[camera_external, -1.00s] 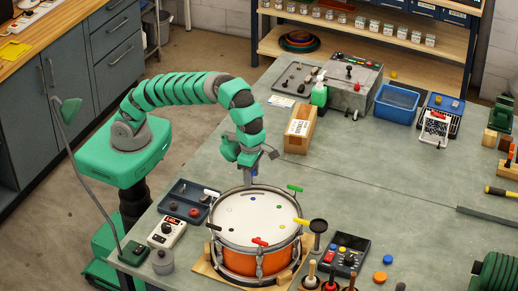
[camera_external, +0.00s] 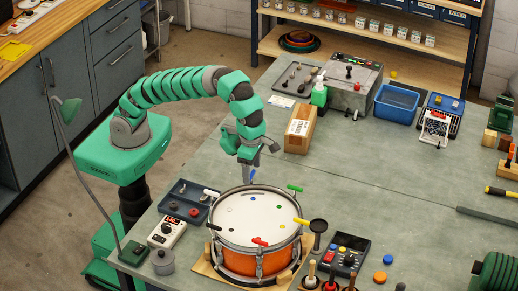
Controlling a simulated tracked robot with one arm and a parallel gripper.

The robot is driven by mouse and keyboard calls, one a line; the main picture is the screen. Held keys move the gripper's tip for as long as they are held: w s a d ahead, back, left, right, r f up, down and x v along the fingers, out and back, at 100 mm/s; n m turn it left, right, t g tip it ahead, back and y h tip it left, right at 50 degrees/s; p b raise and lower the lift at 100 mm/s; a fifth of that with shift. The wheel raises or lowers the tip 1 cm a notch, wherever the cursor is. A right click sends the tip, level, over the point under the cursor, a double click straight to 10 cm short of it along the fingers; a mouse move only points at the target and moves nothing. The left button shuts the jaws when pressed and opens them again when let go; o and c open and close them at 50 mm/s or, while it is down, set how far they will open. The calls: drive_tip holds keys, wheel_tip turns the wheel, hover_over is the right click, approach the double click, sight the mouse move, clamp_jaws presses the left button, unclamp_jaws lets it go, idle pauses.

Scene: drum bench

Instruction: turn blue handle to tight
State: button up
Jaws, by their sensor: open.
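A snare drum (camera_external: 253,222) with a white head and orange shell stands on a wooden base on the bench. Coloured handles sit around its rim. The blue handle (camera_external: 252,175) is at the far side of the rim, small in view; its exact angle is hard to tell. My gripper (camera_external: 249,160) is open, pointing down just above the blue handle, and seems apart from it.
Other rim handles are green (camera_external: 295,188), yellow (camera_external: 301,221), red (camera_external: 260,241), black (camera_external: 213,227) and white (camera_external: 211,193). A dark tray (camera_external: 180,191) lies left of the drum.

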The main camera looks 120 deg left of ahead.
wheel_tip(320, 180, up, 11)
drive_tip(key=p, duration=0.8)
drive_tip(key=shift+p, duration=0.35)
wheel_tip(320, 180, up, 9)
drive_tip(key=n+t+b, duration=0.2)
drive_tip(key=n+t, duration=0.2)
drive_tip(key=n, duration=0.4)
hover_over(252, 173)
drive_tip(key=a, duration=0.5)
drive_tip(key=s+a+r+n+t+b, duration=0.1)
drive_tip(key=s+a+r+n+t, duration=0.15)
drive_tip(key=a+r+n, duration=0.5)
drive_tip(key=s+a+r+n+t+b, duration=0.2)
drive_tip(key=s+a+r+n+t, duration=0.2)
drive_tip(key=s+r+n, duration=0.5)
drive_tip(key=s+a+r+n+t+b, duration=0.2)
drive_tip(key=s+a+r+n+t, duration=0.4)
drive_tip(key=n, duration=0.5)
wheel_tip(252, 173, down, 27)
drive_tip(key=s+d+g+b, duration=0.1)
drive_tip(key=d+b, duration=0.1)
drive_tip(key=b, duration=2.5)
drive_tip(key=shift+s+r, duration=0.15)
drive_tip(key=shift+r, duration=0.05)
